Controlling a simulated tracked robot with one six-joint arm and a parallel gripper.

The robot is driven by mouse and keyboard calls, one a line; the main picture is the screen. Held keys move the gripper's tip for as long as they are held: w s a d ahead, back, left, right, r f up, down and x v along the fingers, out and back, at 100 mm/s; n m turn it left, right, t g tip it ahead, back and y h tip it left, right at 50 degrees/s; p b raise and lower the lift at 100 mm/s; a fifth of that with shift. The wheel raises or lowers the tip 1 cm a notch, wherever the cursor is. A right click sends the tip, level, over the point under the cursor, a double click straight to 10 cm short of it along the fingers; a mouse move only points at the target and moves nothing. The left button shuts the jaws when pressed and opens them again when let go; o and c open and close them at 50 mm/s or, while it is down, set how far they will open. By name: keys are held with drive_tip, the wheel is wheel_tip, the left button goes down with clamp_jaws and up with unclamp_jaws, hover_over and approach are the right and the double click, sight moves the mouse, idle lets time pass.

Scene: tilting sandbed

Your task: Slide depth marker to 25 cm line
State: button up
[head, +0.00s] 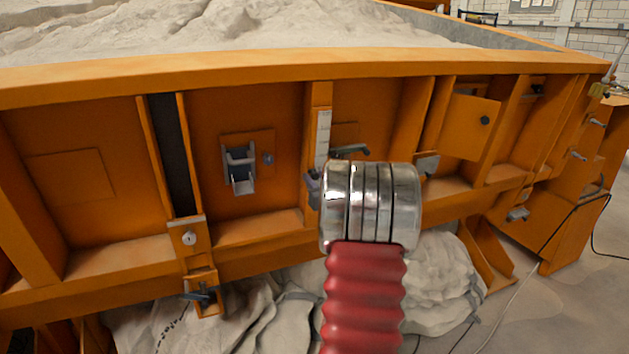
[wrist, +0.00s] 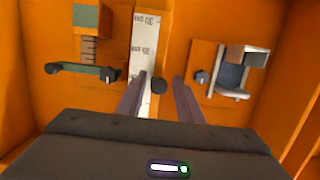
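A white scale strip (head: 323,135) runs upright on the orange wall. In the wrist view the strip (wrist: 146,32) shows a 30 cm mark near the top edge and another printed line below it, too small to read surely. A dark round knob (wrist: 159,86), seemingly the depth marker's, sits over the strip's right edge. My gripper (wrist: 161,76) is open, with one finger on each side of the knob and gaps visible. In the head view my wrist hides the knob, and only a bit of my gripper (head: 314,187) shows.
A dark lever handle (head: 350,151) sticks out beside the strip; the wrist view shows it left of my fingers. A grey latch (head: 240,170) is on the other side. Orange ribs divide the wall, and sand (head: 220,25) fills the bed above.

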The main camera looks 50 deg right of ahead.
clamp_jaws()
idle(0.3)
drive_tip(key=shift+a, duration=0.1)
drive_tip(key=f, duration=0.2)
drive_tip(key=w+f, duration=0.1)
drive_tip(key=f, duration=0.1)
drive_tip(key=shift+d+f, duration=0.2)
drive_tip(key=shift+f, duration=0.1)
drive_tip(key=shift+c, duration=0.3)
unclamp_jaws()
drive_tip(key=shift+o, duration=0.4)
drive_tip(key=shift+s, duration=0.1)
drive_tip(key=shift+d, duration=0.1)
